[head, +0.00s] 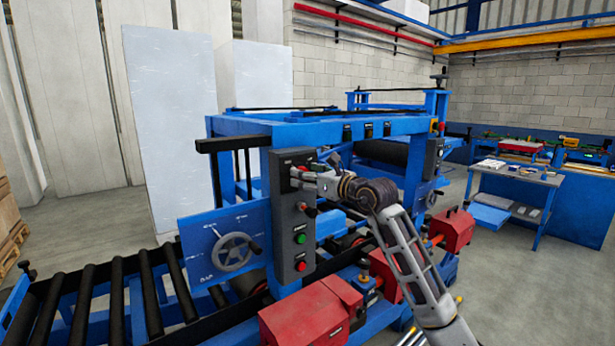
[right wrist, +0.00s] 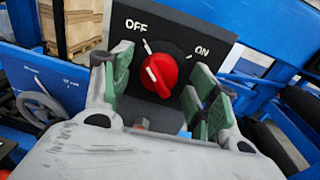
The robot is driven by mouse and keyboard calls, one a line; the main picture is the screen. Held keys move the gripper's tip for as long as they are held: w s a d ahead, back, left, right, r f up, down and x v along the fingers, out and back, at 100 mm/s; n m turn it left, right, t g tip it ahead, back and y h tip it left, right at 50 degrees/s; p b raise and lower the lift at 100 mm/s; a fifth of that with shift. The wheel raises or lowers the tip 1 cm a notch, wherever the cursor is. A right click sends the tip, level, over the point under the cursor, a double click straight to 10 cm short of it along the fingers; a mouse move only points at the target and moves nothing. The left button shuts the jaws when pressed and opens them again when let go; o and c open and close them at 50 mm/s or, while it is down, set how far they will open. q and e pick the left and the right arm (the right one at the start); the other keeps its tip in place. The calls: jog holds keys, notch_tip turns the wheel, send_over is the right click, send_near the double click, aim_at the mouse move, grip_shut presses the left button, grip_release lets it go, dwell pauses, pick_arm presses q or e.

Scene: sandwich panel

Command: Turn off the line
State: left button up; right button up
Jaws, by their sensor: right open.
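A grey control box (head: 291,220) stands upright on the blue machine, with a green button (head: 300,239) and a red button (head: 301,267) low on its face. In the right wrist view, a red rotary knob (right wrist: 159,73) sits on its dark panel between the labels OFF, upper left, and ON, right. A white mark shows on the knob's left part; its exact setting is hard to tell. My right gripper (right wrist: 164,82) is open, its green-padded fingers on either side of the knob with gaps visible.
A blue panel with a handwheel (head: 232,250) is left of the box. A roller conveyor (head: 110,300) runs at lower left. Red housings (head: 312,310) sit below the box. A table (head: 516,175) stands at right, with open floor in front.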

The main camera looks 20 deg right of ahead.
jog(key=v, duration=1.1)
jog(key=shift+s+d, duration=0.15)
jog(key=shift+s, duration=0.2)
dwell(0.5)
